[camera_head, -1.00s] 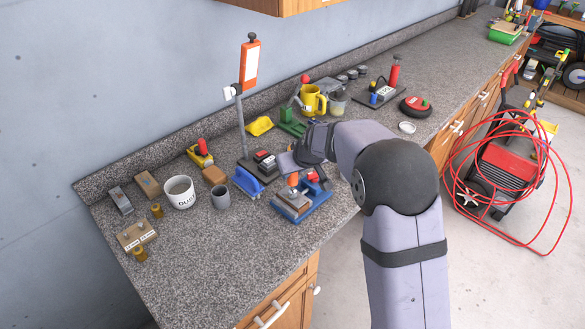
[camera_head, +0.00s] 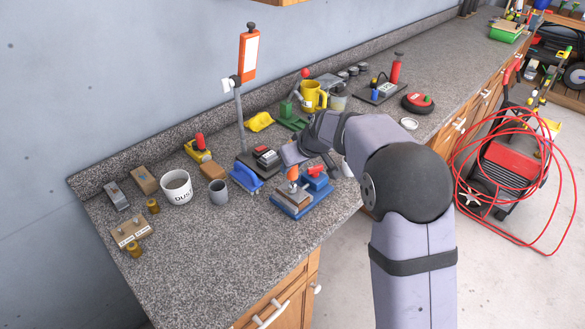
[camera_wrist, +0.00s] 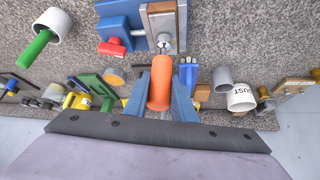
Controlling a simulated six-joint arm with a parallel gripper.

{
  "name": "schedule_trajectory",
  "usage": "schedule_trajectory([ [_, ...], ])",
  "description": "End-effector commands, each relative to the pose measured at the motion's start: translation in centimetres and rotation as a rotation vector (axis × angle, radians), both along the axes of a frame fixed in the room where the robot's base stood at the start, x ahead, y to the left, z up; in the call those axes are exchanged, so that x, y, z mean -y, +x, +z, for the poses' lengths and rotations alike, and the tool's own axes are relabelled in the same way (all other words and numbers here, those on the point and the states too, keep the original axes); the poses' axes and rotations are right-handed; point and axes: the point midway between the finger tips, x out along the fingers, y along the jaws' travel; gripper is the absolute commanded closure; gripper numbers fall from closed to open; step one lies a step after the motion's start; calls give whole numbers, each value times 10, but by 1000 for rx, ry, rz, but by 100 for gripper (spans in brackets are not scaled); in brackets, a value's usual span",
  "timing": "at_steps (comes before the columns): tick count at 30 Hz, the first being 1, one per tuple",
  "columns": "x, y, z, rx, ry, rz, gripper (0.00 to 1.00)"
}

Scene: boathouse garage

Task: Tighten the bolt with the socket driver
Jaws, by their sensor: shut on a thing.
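The socket driver's orange handle (camera_wrist: 160,85) is between the two blue-grey fingers of my gripper (camera_wrist: 160,100) in the wrist view. My gripper is shut on it. In the head view the orange handle (camera_head: 293,174) stands roughly upright beneath my gripper (camera_head: 292,156). The driver's lower end is over the metal plate (camera_wrist: 166,32) on the wooden block of the blue fixture (camera_head: 318,196). The bolt is not clearly visible; the driver and gripper cover that spot. I cannot tell whether the socket is seated on it.
A red clamp handle (camera_wrist: 112,46) sits on the fixture close to the driver. The front left counter is clear.

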Motion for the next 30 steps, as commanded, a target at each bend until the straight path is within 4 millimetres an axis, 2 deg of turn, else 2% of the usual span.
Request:
schedule_trajectory([
  [14, 0, 0, 4, 1, 0, 2, 100],
  [30, 0, 1, 32, 2, 1, 2, 100],
])
